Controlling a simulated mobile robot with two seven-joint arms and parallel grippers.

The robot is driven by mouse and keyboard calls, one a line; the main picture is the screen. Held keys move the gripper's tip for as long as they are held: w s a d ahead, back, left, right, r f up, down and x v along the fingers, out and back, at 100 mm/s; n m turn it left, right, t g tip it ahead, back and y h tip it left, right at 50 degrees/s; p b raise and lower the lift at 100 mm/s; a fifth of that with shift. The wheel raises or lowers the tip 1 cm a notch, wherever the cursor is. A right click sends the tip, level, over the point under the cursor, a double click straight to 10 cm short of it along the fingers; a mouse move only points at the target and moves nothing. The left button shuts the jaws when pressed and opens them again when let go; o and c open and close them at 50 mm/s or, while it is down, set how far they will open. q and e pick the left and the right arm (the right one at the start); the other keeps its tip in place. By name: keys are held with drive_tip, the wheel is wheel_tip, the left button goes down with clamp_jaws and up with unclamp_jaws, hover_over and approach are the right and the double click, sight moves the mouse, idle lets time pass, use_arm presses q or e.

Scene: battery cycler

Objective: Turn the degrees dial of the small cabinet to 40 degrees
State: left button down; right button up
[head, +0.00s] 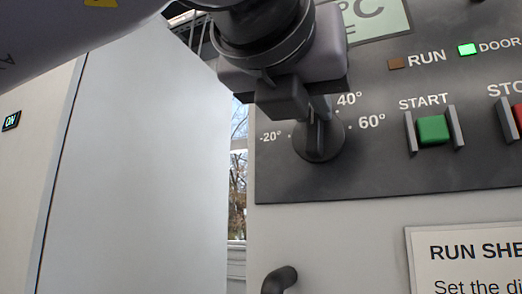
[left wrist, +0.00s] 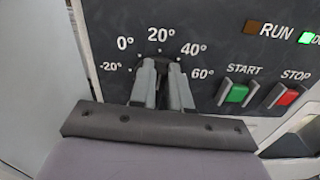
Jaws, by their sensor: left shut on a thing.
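The degrees dial (head: 319,150) is a dark round knob on the cabinet's dark control panel, with marks from -20° to 60° around it. My left gripper (head: 318,115) comes down from above and is shut on the dial. In the left wrist view the two fingers of my left gripper (left wrist: 160,88) are around the dial, below the 20° mark. They hide most of the dial (left wrist: 160,62), and I cannot tell exactly where its pointer stands. The 40° mark shows just right of my fingers. My right gripper is not in view.
Right of the dial are a green START button (head: 433,129) between two guards and a red STOP button (left wrist: 287,97). The DOOR lamp (head: 467,49) is lit green; the RUN lamp (head: 395,63) is unlit. A dark handle (head: 280,280) and a run sheet (head: 465,262) are below.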

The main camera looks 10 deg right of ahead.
use_arm(q)
drive_tip(key=shift+s+d+f+m+b, duration=0.1)
drive_tip(key=shift+s+d+m+b, duration=0.1)
drive_tip(key=shift+m, duration=0.95)
drive_tip(key=shift+s+d+f+m+b, duration=0.1)
drive_tip(key=shift+d+m+b, duration=0.05)
drive_tip(key=shift+m, duration=0.95)
drive_tip(key=shift+s+d+m+b, duration=0.1)
drive_tip(key=shift+d+m+b, duration=0.1)
drive_tip(key=shift+m, duration=0.95)
drive_tip(key=c, duration=1.1)
unclamp_jaws()
drive_tip(key=b+v, duration=0.2)
drive_tip(key=v, duration=0.5)
drive_tip(key=shift+s+b, duration=0.15)
drive_tip(key=shift+b, duration=0.15)
